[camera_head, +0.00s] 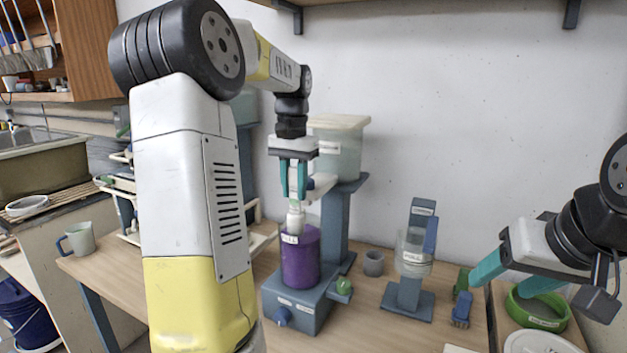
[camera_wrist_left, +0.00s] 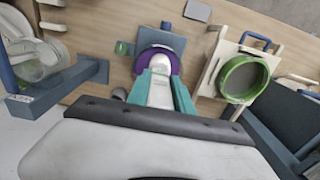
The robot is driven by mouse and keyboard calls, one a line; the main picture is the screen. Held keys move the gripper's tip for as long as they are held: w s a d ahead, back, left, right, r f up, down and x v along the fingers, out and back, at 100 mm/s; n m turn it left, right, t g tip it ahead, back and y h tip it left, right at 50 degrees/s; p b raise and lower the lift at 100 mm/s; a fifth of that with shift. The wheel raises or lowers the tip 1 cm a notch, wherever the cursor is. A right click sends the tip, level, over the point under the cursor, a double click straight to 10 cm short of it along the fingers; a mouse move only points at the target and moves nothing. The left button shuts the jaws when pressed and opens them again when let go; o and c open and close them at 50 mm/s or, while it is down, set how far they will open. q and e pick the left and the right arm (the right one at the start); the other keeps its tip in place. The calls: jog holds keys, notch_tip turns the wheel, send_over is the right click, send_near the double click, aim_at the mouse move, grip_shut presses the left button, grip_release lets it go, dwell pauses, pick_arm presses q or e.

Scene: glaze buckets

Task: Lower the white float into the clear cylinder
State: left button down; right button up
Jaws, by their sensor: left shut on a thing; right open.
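My left gripper (camera_head: 294,196) is shut on the white float (camera_head: 296,218), which hangs upright. The float is over or partly inside the top of a purple-filled cylinder (camera_head: 300,262); I cannot tell how deep its lower end is. In the left wrist view the float (camera_wrist_left: 160,92) lies between the teal fingers of my left gripper (camera_wrist_left: 160,85), with the purple cylinder (camera_wrist_left: 177,64) around its far end. A clear cylinder (camera_head: 413,262) with a label stands on a blue stand to the right. My right gripper (camera_head: 512,278) is open and empty at the right.
The purple cylinder stands on a blue-grey base (camera_head: 303,308) with a knob and a green part. Behind is a blue column with a pale tank (camera_head: 338,150). A grey cup (camera_head: 373,263) stands between the two cylinders.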

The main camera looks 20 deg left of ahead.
aim_at(295, 213)
pick_arm(q)
jog(key=shift+f, duration=4.35)
